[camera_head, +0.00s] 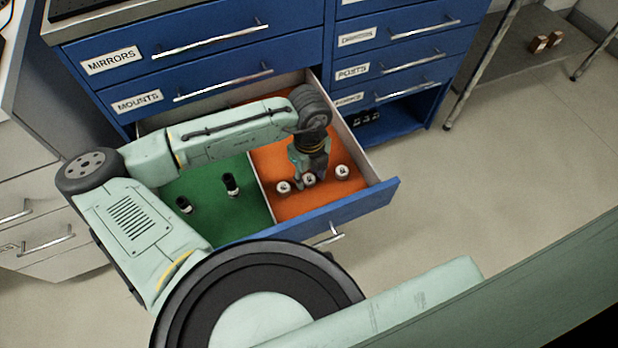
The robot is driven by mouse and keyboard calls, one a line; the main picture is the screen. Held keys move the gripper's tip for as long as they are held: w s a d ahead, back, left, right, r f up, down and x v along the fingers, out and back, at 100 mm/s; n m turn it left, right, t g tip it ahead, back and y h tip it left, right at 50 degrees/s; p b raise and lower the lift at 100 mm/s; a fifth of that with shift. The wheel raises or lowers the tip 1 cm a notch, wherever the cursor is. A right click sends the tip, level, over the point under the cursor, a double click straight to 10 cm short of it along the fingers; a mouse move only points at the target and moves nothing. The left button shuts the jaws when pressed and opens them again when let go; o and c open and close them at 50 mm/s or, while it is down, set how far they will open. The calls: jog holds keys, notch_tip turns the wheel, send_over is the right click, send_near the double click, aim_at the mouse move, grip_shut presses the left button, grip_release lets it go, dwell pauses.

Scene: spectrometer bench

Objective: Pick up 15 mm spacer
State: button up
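An open drawer (372,200) has an orange-lined compartment (285,208) on the right. Three small silver round pieces with pale, marked tops stand there in a row: a left one (283,187), a middle one (309,179) and a right one (342,172). Their marks are too small to read, so I cannot tell which is the 15 mm spacer. My gripper (309,174) points down into this compartment, with its fingers at the middle piece. I cannot tell whether the fingers touch or hold it.
The drawer's green-lined compartment (240,212) on the left holds two black posts, one (231,184) near the divider and one (184,204) further left. Drawer walls and the divider surround my gripper. Blue cabinet drawers labelled MIRRORS and MOUNTS (190,95) stand shut behind.

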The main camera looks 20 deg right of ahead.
jog(key=c, duration=0.7)
